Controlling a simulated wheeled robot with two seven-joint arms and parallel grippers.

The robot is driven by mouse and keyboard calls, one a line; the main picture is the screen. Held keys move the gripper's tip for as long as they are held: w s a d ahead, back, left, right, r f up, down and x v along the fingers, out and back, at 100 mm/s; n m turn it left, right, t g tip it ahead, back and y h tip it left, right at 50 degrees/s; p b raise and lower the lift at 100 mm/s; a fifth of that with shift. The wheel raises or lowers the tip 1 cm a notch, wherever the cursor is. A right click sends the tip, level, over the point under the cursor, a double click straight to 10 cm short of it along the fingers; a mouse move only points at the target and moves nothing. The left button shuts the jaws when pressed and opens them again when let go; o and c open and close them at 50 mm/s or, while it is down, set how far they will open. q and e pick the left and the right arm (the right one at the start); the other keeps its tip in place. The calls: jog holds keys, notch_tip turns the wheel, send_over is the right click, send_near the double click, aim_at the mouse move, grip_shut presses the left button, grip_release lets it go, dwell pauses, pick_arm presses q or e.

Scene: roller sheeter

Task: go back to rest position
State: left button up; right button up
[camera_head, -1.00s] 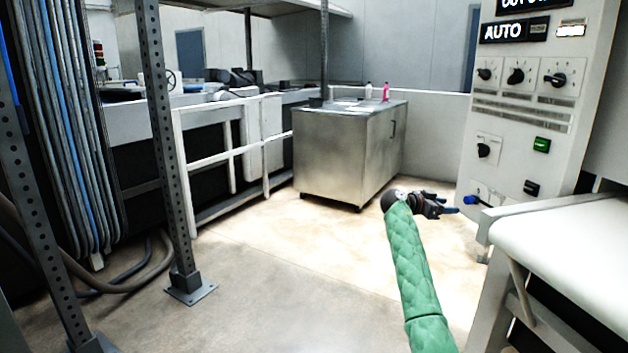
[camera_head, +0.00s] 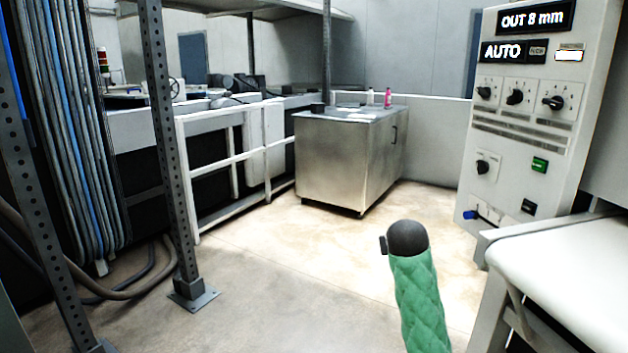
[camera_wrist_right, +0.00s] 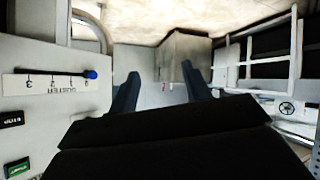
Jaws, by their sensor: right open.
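My right arm, in a green quilted sleeve, rises from the bottom right of the head view and ends in a dark round wrist. The gripper beyond it is hidden there. In the right wrist view, my right gripper (camera_wrist_right: 158,78) is open, with its two dark fingers apart and nothing between them. A lever with a blue knob (camera_head: 470,214) sits low on the control panel (camera_head: 530,110), apart from my arm. The knob (camera_wrist_right: 91,74) also shows in the wrist view, left of the fingers. My left gripper is not in view.
The panel reads "OUT 8 mm" and "AUTO". A white machine bed (camera_head: 570,265) stands close at the right. A steel cabinet (camera_head: 345,160) with bottles on top is at the back, beside a white railing (camera_head: 230,150). A perforated post (camera_head: 165,150) stands left. The middle floor is clear.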

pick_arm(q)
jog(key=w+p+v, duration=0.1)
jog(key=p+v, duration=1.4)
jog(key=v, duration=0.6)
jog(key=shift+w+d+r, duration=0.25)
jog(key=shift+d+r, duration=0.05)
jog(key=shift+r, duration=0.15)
pick_arm(e)
jog(key=s+a+f+g+y, duration=0.1)
jog(key=s+a+f+g, duration=0.2)
jog(key=s, duration=1.4)
jog(key=s+a+f+n+g+y, duration=0.1)
jog(key=s+a+f+g+y, duration=0.1)
jog(key=s+f, duration=0.9)
jog(key=s+a+f+n+g+y, duration=0.1)
jog(key=s+a+f+g, duration=0.2)
jog(key=s, duration=2.1)
jog(key=shift+a+f+g+y, duration=0.3)
jog(key=shift+a+f, duration=0.1)
jog(key=shift+f, duration=1.65)
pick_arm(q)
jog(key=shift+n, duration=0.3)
pick_arm(e)
jog(key=shift+w, duration=0.1)
